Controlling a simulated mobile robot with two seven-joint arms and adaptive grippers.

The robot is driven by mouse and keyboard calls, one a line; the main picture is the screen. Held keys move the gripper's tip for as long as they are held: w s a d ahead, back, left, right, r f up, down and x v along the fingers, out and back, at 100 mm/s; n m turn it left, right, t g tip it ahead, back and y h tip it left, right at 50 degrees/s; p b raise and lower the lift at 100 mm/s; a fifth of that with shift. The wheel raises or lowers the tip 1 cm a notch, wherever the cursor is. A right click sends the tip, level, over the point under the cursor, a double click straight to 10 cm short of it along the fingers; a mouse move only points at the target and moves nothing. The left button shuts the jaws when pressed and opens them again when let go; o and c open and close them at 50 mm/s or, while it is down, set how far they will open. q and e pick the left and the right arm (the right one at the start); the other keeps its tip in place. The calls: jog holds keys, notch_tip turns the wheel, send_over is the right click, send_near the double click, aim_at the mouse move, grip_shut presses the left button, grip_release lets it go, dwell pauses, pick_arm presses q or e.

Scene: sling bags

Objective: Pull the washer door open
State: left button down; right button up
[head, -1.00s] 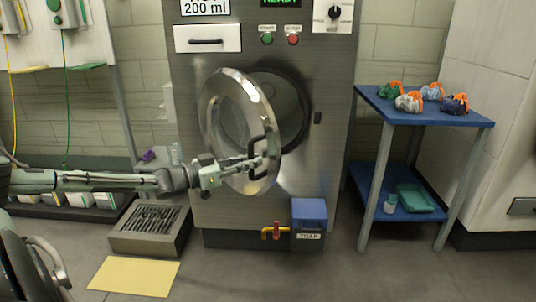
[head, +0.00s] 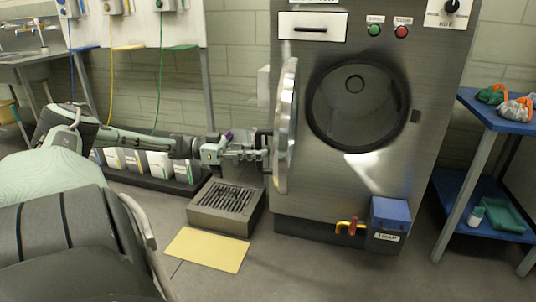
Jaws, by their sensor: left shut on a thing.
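The washer (head: 415,150) is a steel front-loader with a dark round drum opening (head: 358,103). Its round chrome door (head: 286,125) is swung wide open to the left and shows nearly edge-on. My left gripper (head: 262,147) is shut on the door handle (head: 267,151), a dark bar on the door's outer left side. My left arm reaches in from the left. The drum opening is uncovered, and a round fitting shows on its back wall. My right gripper is not in view.
A floor grate box (head: 225,208) and a yellow mat (head: 207,249) lie below my left arm. A blue trap box (head: 390,213) and red-yellow valve (head: 350,227) sit at the washer's base. A blue shelf table (head: 475,108) with bundled bags (head: 515,108) stands right.

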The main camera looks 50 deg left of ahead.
pick_arm(q)
jog(key=shift+s+a, duration=0.35)
jog(key=shift+a, duration=0.1)
jog(key=c, duration=1.5)
grip_release()
jog(key=v, duration=1.2)
jog(key=shift+r, duration=0.1)
